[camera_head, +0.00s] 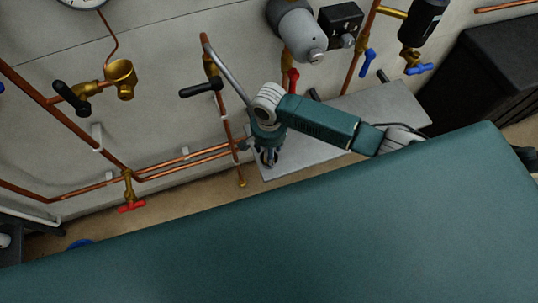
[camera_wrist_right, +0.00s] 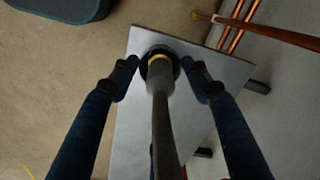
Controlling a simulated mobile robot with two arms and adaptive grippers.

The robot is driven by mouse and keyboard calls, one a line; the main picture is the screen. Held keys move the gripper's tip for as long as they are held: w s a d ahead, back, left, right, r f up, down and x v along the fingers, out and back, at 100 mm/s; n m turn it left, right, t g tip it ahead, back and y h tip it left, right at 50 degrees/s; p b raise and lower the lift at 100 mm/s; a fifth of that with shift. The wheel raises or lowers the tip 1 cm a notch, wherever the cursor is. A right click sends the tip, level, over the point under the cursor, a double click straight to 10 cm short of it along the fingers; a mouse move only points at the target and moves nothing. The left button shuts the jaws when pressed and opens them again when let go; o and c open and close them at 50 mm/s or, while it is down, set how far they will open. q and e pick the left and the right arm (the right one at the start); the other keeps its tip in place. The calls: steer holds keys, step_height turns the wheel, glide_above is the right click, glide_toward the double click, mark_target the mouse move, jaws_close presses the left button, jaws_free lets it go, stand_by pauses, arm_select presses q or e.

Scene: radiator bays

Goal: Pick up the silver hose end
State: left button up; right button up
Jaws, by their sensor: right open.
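The silver hose (camera_head: 226,68) hangs from the upright copper pipe in the head view and runs down behind my right arm. In the right wrist view the hose (camera_wrist_right: 163,125) runs up the middle to its end, which has a yellow ring and a dark round rim (camera_wrist_right: 160,63). My right gripper (camera_wrist_right: 161,68) is open, with one finger on each side of the hose end; whether they touch it I cannot tell. In the head view my right gripper (camera_head: 268,158) points down over the grey plate, and the hose end cannot be made out.
The grey plate (camera_head: 390,105) stands below the wall pipes. A black-handled valve (camera_head: 202,88) and an upright copper pipe (camera_head: 226,130) are just left of my gripper. A red-handled valve (camera_head: 130,203) is at the lower left. A dark box (camera_head: 490,65) stands at the right.

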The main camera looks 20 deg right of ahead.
steer(key=shift+f, duration=0.25)
jaws_close()
steer(key=shift+r, duration=0.15)
